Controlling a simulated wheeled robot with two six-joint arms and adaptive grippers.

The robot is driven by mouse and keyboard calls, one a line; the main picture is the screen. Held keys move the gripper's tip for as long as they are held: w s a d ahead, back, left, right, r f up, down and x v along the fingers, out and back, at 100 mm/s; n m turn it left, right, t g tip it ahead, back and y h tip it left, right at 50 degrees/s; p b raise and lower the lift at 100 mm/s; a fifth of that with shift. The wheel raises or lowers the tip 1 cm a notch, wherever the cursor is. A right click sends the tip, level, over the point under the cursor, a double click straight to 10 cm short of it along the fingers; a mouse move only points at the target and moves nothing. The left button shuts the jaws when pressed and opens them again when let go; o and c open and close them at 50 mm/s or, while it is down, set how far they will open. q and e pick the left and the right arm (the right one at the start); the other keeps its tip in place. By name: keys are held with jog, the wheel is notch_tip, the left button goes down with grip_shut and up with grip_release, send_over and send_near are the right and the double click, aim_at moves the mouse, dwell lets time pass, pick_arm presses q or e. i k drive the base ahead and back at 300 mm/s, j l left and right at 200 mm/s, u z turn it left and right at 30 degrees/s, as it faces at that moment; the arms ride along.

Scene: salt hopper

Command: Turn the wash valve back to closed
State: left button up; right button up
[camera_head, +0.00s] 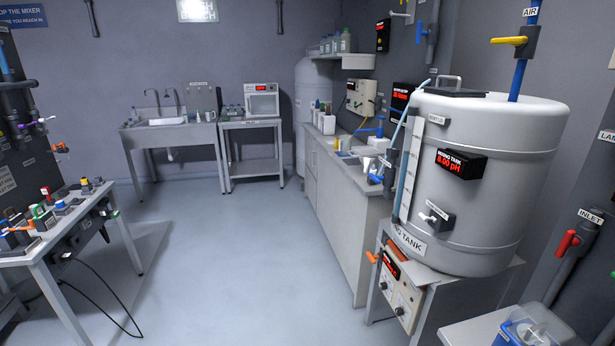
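I cannot make out a label reading "wash", so I cannot tell which valve is the wash valve. A yellow-handled valve (509,40) sits on the blue pipe marked AIR above the tank. A red-handled valve (568,242) is on the pipe marked INLET at the right edge. An orange handle (373,257) is low at the tank stand's left side. Neither of my grippers is in view.
A large grey tank (480,180) with a red pH display stands on the right. A bench (58,252) with small coloured parts is at the left. A counter (345,180) and a sink (168,121) are at the back. The grey floor (220,270) between is clear, apart from a black cable near the bench.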

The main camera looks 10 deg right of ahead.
aim_at(420, 33)
jog(key=i+j+z, duration=0.15)
jog(key=i+z, duration=0.25)
jog(key=i, duration=0.2)
jog(key=i+j+z, duration=0.45)
jog(key=i, duration=0.15)
jog(key=i+j+z, duration=0.4)
jog(key=i+j, duration=0.05)
jog(key=i, duration=0.1)
